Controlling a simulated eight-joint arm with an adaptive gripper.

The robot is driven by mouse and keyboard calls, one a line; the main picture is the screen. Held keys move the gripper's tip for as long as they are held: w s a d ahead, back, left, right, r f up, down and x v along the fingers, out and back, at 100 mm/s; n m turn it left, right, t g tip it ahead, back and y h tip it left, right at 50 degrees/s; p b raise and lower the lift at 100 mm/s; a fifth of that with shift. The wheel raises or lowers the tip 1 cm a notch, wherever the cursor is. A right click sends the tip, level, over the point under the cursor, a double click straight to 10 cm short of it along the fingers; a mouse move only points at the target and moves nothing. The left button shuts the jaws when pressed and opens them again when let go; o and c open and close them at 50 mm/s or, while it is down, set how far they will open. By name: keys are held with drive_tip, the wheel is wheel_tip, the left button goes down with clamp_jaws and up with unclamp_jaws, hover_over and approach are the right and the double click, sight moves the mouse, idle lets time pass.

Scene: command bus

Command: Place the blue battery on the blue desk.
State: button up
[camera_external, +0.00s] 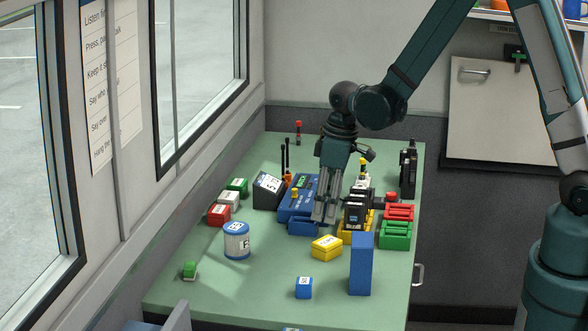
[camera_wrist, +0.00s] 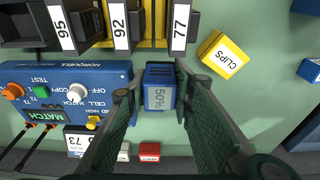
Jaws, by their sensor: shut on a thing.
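There the fingers largely hide the battery. The blue console (camera_wrist: 75,78) has knobs, a green MATCH label and TEST lettering, and lies left of the battery in the wrist view; it also shows in the external view (camera_external: 297,207). The tabletop (camera_external: 215,292) is green. I cannot tell whether the battery touches the surface below.
Black radios (camera_external: 354,212), numbered in the wrist view, stand just right of my gripper. A yellow CLIPS box (camera_external: 326,249), blue upright block (camera_external: 361,265), small blue box (camera_external: 303,287) and white-and-blue can (camera_external: 237,241) stand nearer. Red and green trays (camera_external: 397,223) are at the right edge.

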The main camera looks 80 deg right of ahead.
drive_tip(key=shift+f, duration=0.25)
drive_tip(key=shift+f, duration=0.1)
drive_tip(key=shift+f+b, duration=0.3)
drive_tip(key=shift+f, duration=1.5)
drive_tip(key=shift+f, duration=0.15)
drive_tip(key=o, duration=0.6)
drive_tip(key=shift+o, duration=0.3)
drive_tip(key=shift+s+r+p, duration=0.25)
drive_tip(key=shift+s+r, duration=0.05)
drive_tip(key=shift+r, duration=1.7)
drive_tip(key=shift+s+r+p, duration=0.3)
drive_tip(key=shift+r, duration=1.75)
drive_tip(key=shift+s+r+p, duration=0.25)
drive_tip(key=shift+s+r, duration=0.05)
drive_tip(key=shift+r, duration=1.7)
